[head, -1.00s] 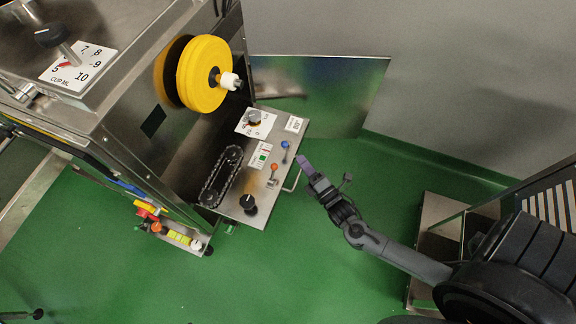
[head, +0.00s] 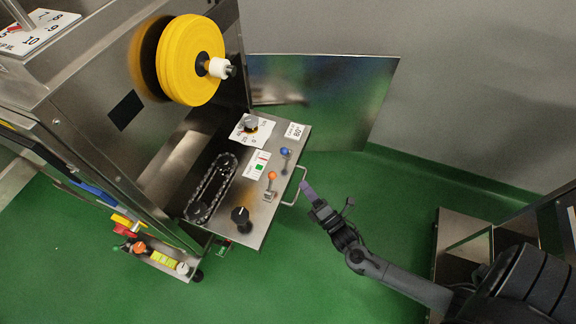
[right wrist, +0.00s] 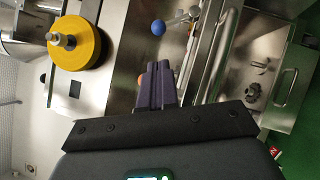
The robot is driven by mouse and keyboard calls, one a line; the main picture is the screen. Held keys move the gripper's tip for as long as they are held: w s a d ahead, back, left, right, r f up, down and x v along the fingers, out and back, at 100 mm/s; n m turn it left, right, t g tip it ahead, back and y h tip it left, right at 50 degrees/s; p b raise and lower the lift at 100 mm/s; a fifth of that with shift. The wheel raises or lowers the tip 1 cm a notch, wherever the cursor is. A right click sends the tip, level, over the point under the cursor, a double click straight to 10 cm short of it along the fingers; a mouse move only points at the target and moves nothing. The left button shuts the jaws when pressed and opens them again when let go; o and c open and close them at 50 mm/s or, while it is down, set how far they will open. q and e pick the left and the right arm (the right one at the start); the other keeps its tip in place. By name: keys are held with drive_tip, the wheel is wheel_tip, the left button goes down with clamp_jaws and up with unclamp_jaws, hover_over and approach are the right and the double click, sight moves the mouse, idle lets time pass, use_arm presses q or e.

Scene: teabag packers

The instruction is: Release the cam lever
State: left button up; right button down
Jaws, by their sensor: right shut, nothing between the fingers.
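A metal panel (head: 262,217) on the machine carries two small levers, one with a blue ball (head: 285,151) and one with an orange ball (head: 272,175). Which of them is the cam lever I cannot tell. My right gripper (head: 306,187) is shut and empty, beside the panel's right edge near the wire handle. In the right wrist view the purple fingers (right wrist: 158,82) are together. The blue ball (right wrist: 158,28) shows above the fingertips, and the orange ball (right wrist: 141,80) is partly hidden behind them. My left gripper is not in view.
A yellow roll (head: 183,62) sits on the machine above the panel. The panel also bears a black knob (head: 240,215), a dial (head: 251,124) and a chain loop (head: 211,188). A wire handle (head: 297,187) sticks out from its right edge. Green floor is open below.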

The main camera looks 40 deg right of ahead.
sight(285, 152)
drive_tip(key=shift+w, duration=0.15)
drive_tip(key=b+x, duration=0.4)
drive_tip(key=x, duration=0.4)
drive_tip(key=shift+w+d, duration=0.1)
drive_tip(key=shift+w, duration=0.15)
drive_tip(key=shift+w+r, duration=0.2)
drive_tip(key=shift+w, duration=0.4)
drive_tip(key=shift+r, duration=0.1)
